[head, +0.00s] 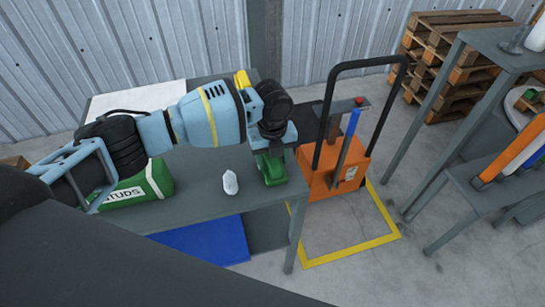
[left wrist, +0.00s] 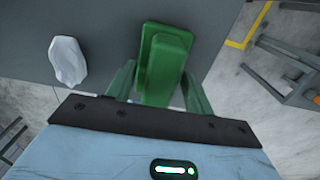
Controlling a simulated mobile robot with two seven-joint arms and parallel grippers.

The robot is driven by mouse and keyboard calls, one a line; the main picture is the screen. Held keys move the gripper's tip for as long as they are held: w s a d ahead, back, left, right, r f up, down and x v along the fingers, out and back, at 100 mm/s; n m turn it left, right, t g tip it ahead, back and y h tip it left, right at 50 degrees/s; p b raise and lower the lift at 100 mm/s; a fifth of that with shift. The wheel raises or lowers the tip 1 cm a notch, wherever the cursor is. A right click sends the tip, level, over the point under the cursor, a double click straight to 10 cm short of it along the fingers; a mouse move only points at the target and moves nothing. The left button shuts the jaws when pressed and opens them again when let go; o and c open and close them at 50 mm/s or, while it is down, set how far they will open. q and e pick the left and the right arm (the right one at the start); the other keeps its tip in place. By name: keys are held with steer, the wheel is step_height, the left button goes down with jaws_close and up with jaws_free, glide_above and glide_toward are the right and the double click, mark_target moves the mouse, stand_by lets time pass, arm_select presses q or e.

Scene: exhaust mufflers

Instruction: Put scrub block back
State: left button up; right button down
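A green block (left wrist: 165,60) with a raised, narrower top part lies on the grey table near its right end; I take it for the scrub block. In the head view the green block (head: 272,172) shows just below my left gripper (head: 270,158). In the left wrist view my left gripper (left wrist: 160,84) is open, with one green finger on either side of the block's near end. Narrow gaps seem to show between fingers and block. My right gripper is not in view.
The grey table (head: 200,206) also holds a small white object (head: 230,182) left of the block and a green STUDS box (head: 140,188). A blue panel (head: 205,240) is below. An orange pallet jack (head: 335,172) stands close to the right.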

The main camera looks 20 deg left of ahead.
arm_select(q)
steer(key=shift+r, duration=0.65)
step_height(320, 180, up, 11)
steer(key=shift+p, duration=0.3)
steer(key=s+d+f+n+t+h, duration=0.4)
steer(key=s+d+f+n+h, duration=0.4)
steer(key=s+d+f+n, duration=0.5)
steer(key=s+a+f+n+t+y, duration=0.2)
steer(key=s+a+f+n, duration=0.5)
steer(key=s, duration=0.5)
steer(key=s+a+f+n+t+y, duration=0.2)
steer(key=s+a+f+n+y, duration=0.2)
steer(key=s+a+f+n, duration=0.3)
steer(key=s+a+f, duration=0.3)
steer(key=s, duration=0.3)
steer(key=shift+a+f, duration=0.15)
